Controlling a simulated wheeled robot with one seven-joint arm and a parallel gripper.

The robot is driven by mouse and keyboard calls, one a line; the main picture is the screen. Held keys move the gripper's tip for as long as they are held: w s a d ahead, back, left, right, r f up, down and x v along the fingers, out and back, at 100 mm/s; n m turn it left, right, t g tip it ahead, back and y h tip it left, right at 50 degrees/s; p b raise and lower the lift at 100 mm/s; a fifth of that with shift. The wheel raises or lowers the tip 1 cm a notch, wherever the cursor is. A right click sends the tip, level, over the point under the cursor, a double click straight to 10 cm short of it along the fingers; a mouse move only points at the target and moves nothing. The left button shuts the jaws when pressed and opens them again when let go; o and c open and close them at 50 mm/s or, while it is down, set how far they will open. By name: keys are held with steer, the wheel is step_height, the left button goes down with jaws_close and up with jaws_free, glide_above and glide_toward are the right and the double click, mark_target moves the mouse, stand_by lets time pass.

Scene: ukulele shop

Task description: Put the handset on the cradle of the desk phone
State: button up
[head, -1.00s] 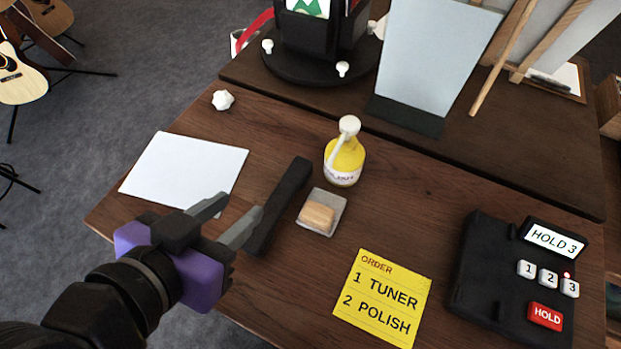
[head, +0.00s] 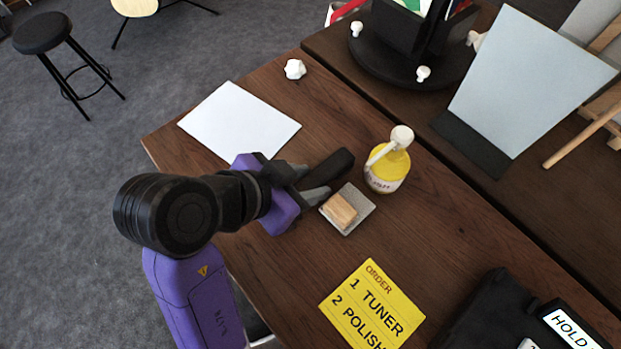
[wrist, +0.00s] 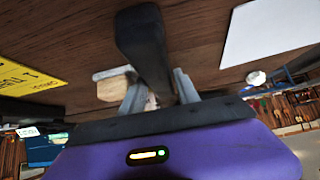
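The black handset (head: 333,166) lies on the wooden table, its far end showing beyond my fingers in the head view. My gripper (head: 306,182) is low beside it, its two grey fingers spread apart. In the wrist view the handset (wrist: 143,42) runs in between the two fingers (wrist: 158,90). I see no clear closing on it, and contact is hard to tell. The near end is hidden by my gripper in the head view. The desk phone (head: 490,312) is at the lower right, cut by the frame edge; its cradle is only partly seen.
A small grey dish (head: 350,220) with a tan block (head: 339,209) sits close right of my fingers. A yellow polish bottle (head: 388,168) stands behind it. A yellow order note (head: 372,308) lies in front, white paper (head: 240,120) to the left.

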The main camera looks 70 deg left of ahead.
mark_target(309, 182)
steer(key=shift+w+a+f, duration=0.1)
steer(key=shift+w+f, duration=0.15)
steer(key=shift+f, duration=0.05)
steer(key=shift+c, duration=0.2)
jaws_close()
steer(key=shift+r, duration=0.15)
step_height(309, 182, up, 20)
steer(key=p, duration=0.2)
stand_by(0.3)
